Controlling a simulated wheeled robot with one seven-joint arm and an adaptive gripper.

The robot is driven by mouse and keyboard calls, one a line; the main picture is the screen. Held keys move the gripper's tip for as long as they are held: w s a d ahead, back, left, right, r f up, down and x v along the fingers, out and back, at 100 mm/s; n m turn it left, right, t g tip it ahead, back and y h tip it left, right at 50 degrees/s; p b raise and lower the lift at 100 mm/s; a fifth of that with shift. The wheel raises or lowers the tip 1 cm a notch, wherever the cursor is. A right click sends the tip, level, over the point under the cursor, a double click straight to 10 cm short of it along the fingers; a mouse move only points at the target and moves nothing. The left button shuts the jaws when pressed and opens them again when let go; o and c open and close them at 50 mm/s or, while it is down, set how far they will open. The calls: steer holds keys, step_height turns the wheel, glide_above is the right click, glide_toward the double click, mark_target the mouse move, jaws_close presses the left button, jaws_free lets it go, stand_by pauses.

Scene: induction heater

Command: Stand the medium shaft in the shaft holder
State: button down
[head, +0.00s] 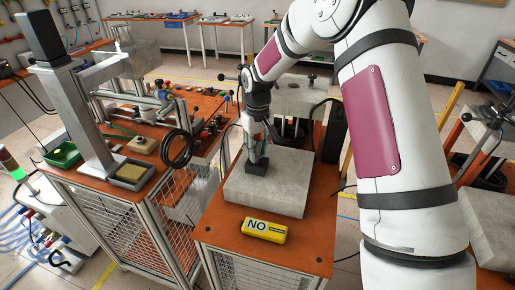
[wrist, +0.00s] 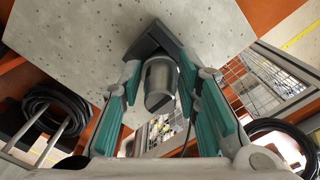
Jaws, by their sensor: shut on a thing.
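The medium shaft (wrist: 159,84) is a grey metal cylinder between the teal-padded fingers of my gripper (wrist: 159,72) in the wrist view. My gripper is shut on it. The shaft holder (wrist: 150,40) is a dark block just beyond the shaft, partly covered by the fingers. In the head view the holder (head: 257,167) sits on a pale grey stone slab (head: 270,190), with my gripper (head: 255,151) right above it. The shaft cannot be made out clearly there. I cannot tell whether its far end is inside the holder or only over it.
A yellow "NO" block (head: 263,230) lies on the orange table (head: 215,235) in front of the slab. A press bench (head: 145,185) with a coiled black cable (head: 177,148) stands to the left. Heater equipment (head: 295,97) stands behind the slab. The slab's front is clear.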

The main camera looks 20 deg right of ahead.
steer(key=shift+f, duration=0.55)
steer(key=c, duration=1.1)
jaws_free()
step_height(320, 180, up, 12)
